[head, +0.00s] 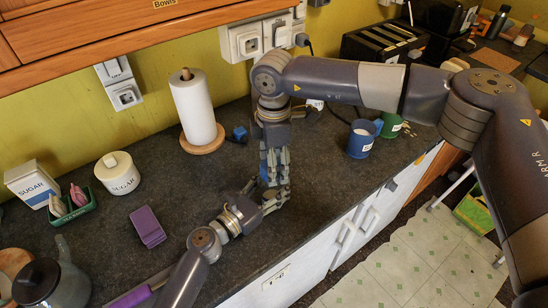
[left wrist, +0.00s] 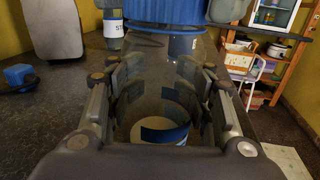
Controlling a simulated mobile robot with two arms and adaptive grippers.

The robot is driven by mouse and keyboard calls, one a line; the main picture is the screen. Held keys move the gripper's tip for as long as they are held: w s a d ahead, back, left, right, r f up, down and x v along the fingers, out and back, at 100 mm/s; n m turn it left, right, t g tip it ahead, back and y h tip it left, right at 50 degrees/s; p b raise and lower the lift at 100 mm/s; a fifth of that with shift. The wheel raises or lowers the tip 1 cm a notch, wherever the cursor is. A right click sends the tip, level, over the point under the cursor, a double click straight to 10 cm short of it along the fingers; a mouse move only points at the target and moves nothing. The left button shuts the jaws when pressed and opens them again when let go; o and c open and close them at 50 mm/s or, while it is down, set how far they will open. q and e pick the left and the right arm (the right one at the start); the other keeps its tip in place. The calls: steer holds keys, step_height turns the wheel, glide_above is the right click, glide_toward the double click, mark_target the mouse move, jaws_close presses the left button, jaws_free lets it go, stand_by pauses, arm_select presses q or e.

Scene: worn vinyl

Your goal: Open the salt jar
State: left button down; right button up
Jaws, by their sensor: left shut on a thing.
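The salt jar (left wrist: 160,95) is clear, with a blue lid (left wrist: 163,12) and a white and blue patch low down. It stands between the two fingers of my left gripper (left wrist: 160,78), which is shut on its body; this gripper also shows in the head view (head: 264,192). My right gripper (head: 275,165) points down from above at the same spot in the head view. The grippers hide nearly all of the jar there. Grey parts show beside the lid at the top of the left wrist view. I cannot tell whether the right fingers grip the lid.
A paper towel roll (head: 194,105) and a small blue block (head: 240,134) stand behind the grippers. A purple item (head: 148,227), sugar jar (head: 118,174) and kettle (head: 62,285) are to the left.

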steer(key=shift+c, duration=0.5)
arm_select(q)
steer(key=shift+d, duration=0.1)
arm_select(e)
steer(key=shift+w, duration=0.1)
steer(key=c, duration=1)
arm_select(q)
steer(key=shift+r, duration=0.1)
